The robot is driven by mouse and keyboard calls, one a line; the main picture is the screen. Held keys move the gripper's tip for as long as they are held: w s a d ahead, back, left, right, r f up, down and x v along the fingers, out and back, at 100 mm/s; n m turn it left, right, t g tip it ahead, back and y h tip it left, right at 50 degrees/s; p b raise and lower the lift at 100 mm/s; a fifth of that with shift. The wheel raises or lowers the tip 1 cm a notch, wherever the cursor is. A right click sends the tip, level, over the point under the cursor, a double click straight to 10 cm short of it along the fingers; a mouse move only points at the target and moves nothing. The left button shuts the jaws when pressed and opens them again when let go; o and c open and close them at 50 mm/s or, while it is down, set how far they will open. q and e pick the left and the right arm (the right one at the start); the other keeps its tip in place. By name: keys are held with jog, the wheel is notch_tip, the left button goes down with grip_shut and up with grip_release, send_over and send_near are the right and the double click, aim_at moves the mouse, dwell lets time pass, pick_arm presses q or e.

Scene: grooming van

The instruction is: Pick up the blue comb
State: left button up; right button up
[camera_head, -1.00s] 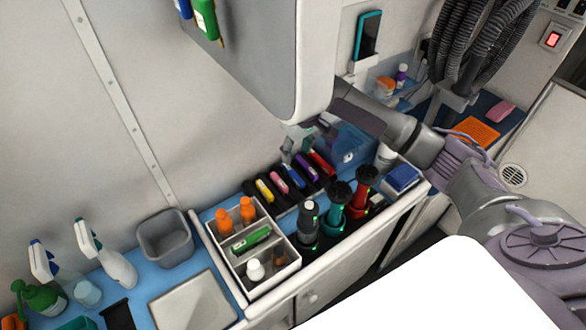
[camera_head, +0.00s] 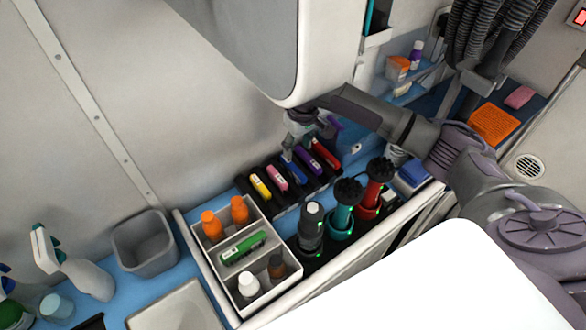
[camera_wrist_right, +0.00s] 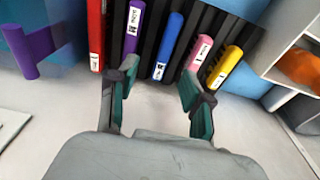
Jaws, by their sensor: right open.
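The blue comb (camera_head: 293,172) stands in a slot of a black rack (camera_head: 272,206), between a pink piece (camera_head: 276,178) and a purple one (camera_head: 307,163). In the right wrist view the blue comb (camera_wrist_right: 168,45) has a white label and lies ahead of the fingers. My right gripper (camera_head: 291,152) is just above and behind the rack, close to the blue comb. In the wrist view my right gripper (camera_wrist_right: 155,84) is open, with its two fingers apart and nothing between them. My left gripper is not in view.
A yellow piece (camera_head: 260,187) and a red one (camera_head: 325,153) share the rack. A white divided tray (camera_head: 255,297) with bottles stands at left, and upright black, teal (camera_head: 341,213) and red tools stand in front.

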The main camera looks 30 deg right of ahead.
aim_at(293, 166)
jog(key=f, duration=0.3)
jog(key=shift+w+f, duration=0.2)
jog(key=shift+w, duration=0.05)
jog(key=shift+a+f+p, duration=0.15)
jog(key=shift+f+p, duration=0.3)
jog(key=shift+f, duration=0.15)
jog(key=f, duration=0.2)
jog(key=f+p, duration=0.1)
jog(key=shift+w+a+f, duration=0.1)
jog(key=shift+a+f, duration=0.15)
jog(key=shift+a, duration=0.05)
jog(key=shift+w+f, duration=0.1)
jog(key=shift+f, duration=0.25)
grip_shut()
